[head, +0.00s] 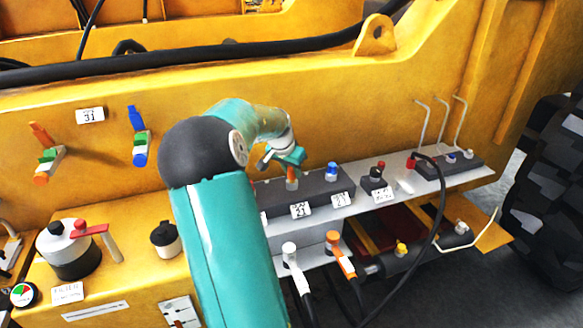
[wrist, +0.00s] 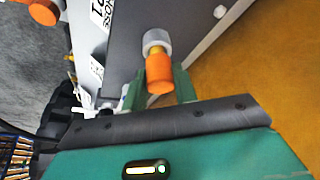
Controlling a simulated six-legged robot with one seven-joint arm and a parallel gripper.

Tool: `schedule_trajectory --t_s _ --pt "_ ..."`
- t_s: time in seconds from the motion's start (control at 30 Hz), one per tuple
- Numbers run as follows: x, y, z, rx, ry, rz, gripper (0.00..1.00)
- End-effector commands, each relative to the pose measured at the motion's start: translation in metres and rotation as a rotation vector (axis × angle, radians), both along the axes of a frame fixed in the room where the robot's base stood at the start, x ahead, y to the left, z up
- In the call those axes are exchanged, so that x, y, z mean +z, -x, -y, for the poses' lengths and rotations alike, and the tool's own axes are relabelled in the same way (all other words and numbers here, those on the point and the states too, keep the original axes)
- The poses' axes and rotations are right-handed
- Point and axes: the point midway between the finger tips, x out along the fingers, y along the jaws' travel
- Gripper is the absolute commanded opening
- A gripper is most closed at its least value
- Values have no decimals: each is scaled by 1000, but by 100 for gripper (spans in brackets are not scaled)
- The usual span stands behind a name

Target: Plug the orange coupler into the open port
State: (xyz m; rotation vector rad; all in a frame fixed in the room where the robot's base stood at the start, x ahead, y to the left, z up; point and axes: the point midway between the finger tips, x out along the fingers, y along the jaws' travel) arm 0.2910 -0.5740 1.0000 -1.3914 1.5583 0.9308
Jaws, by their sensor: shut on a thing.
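My gripper (head: 288,160) is at the dark port block (head: 263,192), above the label 31. In the wrist view its green fingers (wrist: 160,88) are shut on a small orange cap-like piece (wrist: 160,76). A brass neck shows between this piece and a grey collar (wrist: 156,37) on the block. I cannot tell if it is fully seated there. The orange coupler (head: 340,252), with a dark hose, stands upright on the lower shelf, apart from my gripper. An orange end also shows in the wrist view (wrist: 45,10). My gripper hides part of the block, and no open port is clearly visible.
A white coupler (head: 290,256) stands left of the orange one. A black hose (head: 440,215) loops at right. A pot (head: 68,248) stands lower left.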

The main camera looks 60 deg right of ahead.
Motion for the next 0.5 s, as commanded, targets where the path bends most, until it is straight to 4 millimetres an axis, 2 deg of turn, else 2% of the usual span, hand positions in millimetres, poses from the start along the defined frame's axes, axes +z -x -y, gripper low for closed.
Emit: schedule_trajectory --t_s 0.5 --pt "-12 0 0 0 0 1 4"
